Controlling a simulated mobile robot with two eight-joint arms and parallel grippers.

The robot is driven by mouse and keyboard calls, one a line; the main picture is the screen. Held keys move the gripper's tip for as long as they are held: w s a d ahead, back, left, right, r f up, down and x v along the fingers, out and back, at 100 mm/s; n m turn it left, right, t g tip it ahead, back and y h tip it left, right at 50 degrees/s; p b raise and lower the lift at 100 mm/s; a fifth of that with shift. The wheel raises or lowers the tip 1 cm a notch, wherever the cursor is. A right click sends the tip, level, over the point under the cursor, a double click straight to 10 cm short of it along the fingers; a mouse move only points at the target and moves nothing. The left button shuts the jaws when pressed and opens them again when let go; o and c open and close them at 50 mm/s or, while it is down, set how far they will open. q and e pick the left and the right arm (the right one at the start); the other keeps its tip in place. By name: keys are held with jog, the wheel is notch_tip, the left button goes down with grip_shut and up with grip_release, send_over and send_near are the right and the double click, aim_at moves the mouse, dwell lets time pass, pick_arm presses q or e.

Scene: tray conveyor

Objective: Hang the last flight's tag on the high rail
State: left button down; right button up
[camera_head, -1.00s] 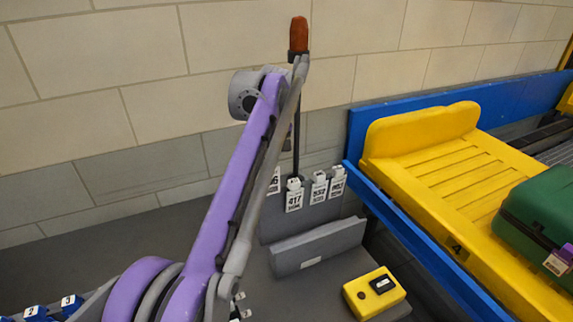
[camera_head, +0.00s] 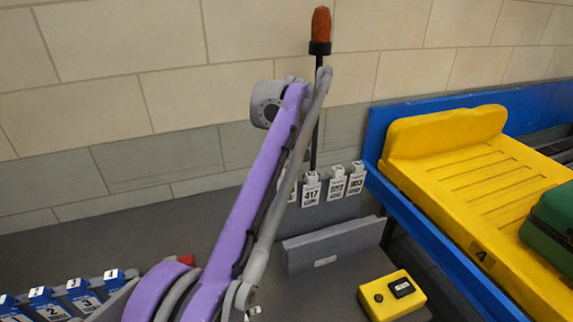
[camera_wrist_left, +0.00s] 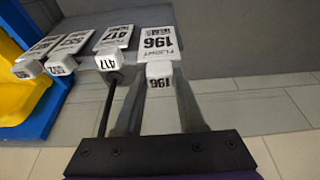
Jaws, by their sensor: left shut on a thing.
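In the left wrist view, my left gripper (camera_wrist_left: 160,88) is shut on the block at the head of a white tag marked 196 (camera_wrist_left: 158,38). In the head view, my purple arm covers the gripper and most of that tag; only a sliver (camera_head: 293,194) shows. Tag 417 (camera_head: 310,193) hangs beside it on the grey upright board (camera_head: 340,209). Two more white tags (camera_head: 336,185) (camera_head: 356,181) hang to its right. Their numbers are hard to read. I cannot tell whether tag 196 rests on the rail. My right gripper is not in view.
A black pole with an orange top (camera_head: 320,25) stands behind the tags. A yellow button box (camera_head: 391,296) sits on the grey table. Blue numbered tags (camera_head: 85,298) lie at lower left. A yellow tray (camera_head: 440,150) with a green case (camera_head: 552,222) stands right.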

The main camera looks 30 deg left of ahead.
pick_arm(q)
jog(key=shift+f+b, duration=0.75)
jog(key=shift+f, duration=1.1)
jog(key=shift+c, duration=2.1)
grip_release()
jog(key=shift+r, duration=0.1)
jog(key=p+v, duration=0.3)
jog(key=v, duration=0.7)
jog(key=s+d+f+m+t+h+p, duration=0.1)
jog(key=s+d+f+m, duration=0.4)
jog(key=s+f, duration=0.7)
jog(key=s+d+f+m+t+h+p, duration=0.2)
jog(key=s+d+f+m, duration=0.2)
jog(key=s+d+f, duration=0.3)
jog(key=s+f, duration=0.5)
jog(key=s, duration=0.2)
jog(key=shift+s+d+f+m+p, duration=0.25)
jog(key=shift+s+f+m+p, duration=0.05)
jog(key=shift+s+f+m, duration=0.1)
